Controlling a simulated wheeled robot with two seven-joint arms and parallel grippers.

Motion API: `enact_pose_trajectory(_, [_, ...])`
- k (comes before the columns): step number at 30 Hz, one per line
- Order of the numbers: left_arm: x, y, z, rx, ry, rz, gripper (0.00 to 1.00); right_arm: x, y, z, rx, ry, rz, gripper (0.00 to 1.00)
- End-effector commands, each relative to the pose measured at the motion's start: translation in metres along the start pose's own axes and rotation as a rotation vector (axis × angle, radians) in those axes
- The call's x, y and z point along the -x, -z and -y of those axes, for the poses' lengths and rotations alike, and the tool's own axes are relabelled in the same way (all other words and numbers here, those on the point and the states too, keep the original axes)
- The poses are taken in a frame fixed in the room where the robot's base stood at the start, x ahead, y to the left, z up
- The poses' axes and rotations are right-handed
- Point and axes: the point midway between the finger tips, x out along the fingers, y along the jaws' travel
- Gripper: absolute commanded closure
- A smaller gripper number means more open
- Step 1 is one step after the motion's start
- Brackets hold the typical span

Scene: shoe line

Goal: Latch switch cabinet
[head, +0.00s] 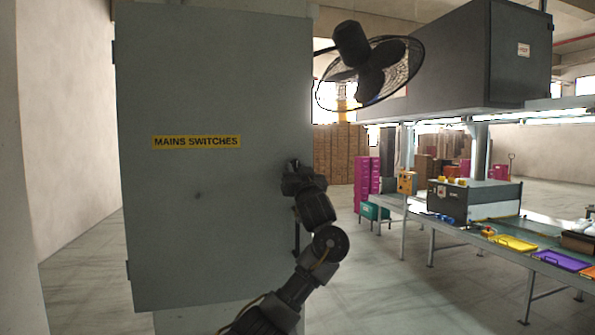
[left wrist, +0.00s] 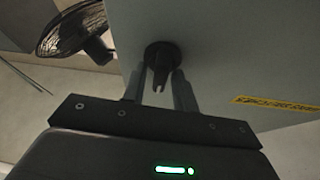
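The switch cabinet (head: 215,90) is a tall grey box with a yellow MAINS SWITCHES label (head: 196,142). Its front door looks flush, with hinges at the left edge. My left gripper (head: 293,172) is at the door's right edge, at about mid-height. In the left wrist view, a dark latch handle (left wrist: 159,56) with a round base stands out from the door. My left gripper's fingers (left wrist: 158,82) stand on either side of the handle, with a visible gap to it. The head view mostly hides the handle behind my gripper. My right gripper is not in view.
A black fan (head: 368,72) stands out at the cabinet's upper right, near my arm's side. A conveyor bench (head: 450,228) with trays and a dark box (head: 460,200) is at the right. The floor (head: 385,300) between cabinet and bench is clear.

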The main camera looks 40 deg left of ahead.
Motion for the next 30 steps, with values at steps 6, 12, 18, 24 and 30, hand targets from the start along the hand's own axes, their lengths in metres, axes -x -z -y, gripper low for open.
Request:
enact_pose_trajectory(6, [0.001, -0.001, -0.001, 0.012, 0.004, 0.0, 0.94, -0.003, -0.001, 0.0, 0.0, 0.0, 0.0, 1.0])
enact_pose_trajectory(12, [0.001, -0.002, -0.001, 0.101, 0.04, 0.001, 0.94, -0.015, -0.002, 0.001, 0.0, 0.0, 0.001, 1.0])
enact_pose_trajectory(18, [0.0, 0.0, 0.0, 0.101, 0.041, 0.0, 0.94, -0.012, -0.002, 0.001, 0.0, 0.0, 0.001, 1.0])
enact_pose_trajectory(24, [0.0, 0.0, 0.0, 0.101, 0.041, 0.001, 0.64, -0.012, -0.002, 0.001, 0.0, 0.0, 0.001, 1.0])
enact_pose_trajectory(30, [0.002, -0.001, -0.001, 0.101, 0.041, 0.0, 0.64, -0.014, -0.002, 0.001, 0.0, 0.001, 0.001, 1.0])
